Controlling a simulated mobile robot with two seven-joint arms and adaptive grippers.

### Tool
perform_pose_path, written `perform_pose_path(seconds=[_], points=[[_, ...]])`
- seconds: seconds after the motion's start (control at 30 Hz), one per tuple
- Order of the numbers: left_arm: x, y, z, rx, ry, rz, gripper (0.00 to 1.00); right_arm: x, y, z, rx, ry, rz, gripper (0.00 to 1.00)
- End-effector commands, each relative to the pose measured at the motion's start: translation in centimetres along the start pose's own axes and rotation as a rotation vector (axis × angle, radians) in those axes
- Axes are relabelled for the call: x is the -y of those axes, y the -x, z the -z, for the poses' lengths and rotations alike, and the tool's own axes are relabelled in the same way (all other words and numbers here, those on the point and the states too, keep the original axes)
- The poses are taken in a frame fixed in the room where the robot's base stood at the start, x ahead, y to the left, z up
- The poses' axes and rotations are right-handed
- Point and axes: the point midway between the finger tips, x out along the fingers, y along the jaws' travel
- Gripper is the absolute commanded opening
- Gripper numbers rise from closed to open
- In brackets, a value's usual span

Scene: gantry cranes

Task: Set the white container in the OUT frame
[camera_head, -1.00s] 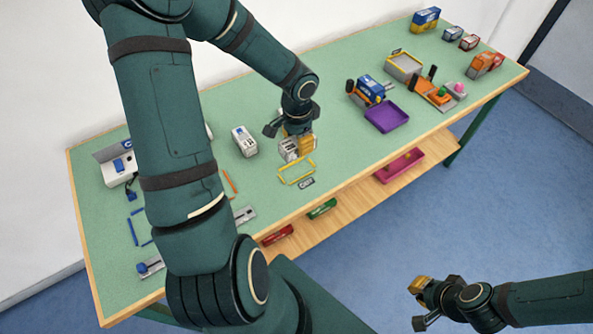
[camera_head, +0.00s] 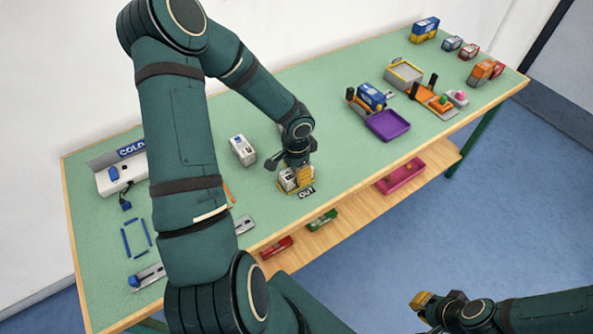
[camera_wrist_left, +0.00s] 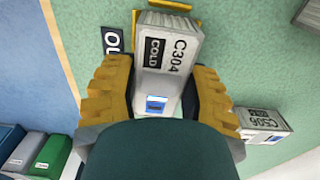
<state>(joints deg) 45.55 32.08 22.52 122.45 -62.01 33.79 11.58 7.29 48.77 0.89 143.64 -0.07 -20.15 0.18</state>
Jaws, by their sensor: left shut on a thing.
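A white container marked C304 COLD (camera_wrist_left: 165,48) is between the yellow fingers of my left gripper (camera_wrist_left: 160,88) in the left wrist view. In the head view the left gripper (camera_head: 296,178) is shut on this container (camera_head: 287,182), low over the bench at the yellow OUT frame (camera_head: 281,188). The gripper and container hide much of the frame; I cannot tell whether the container touches the bench. The OUT label (camera_head: 307,192) lies beside it. My right gripper (camera_head: 424,305) is away from the bench at lower right; its finger gap is unclear.
Another white container (camera_head: 243,151), marked C506 in the wrist view (camera_wrist_left: 265,126), stands behind and left. A purple tray (camera_head: 388,125) stands to the right. Red (camera_head: 277,248) and green (camera_head: 322,221) items lie on the lower shelf. Bench between the OUT frame and purple tray is clear.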

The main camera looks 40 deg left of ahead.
Motion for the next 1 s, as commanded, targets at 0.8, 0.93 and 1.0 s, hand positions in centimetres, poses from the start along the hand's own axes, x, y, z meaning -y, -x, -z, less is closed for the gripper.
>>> perform_pose_path(seconds=[0.8,0.93,1.0], points=[[0.1,2.7,0.1,-0.002,0.0,0.004,0.74,0.4,1.0,-0.1,0.003,-0.001,0.0,0.0],[0.1,5.6,0.1,-0.003,0.0,0.004,0.74,0.7,1.9,-0.1,0.008,-0.001,0.0,0.0],[0.1,7.0,0.1,-0.003,0.0,0.004,0.74,0.9,2.3,-0.2,0.01,-0.002,0.001,0.0]])
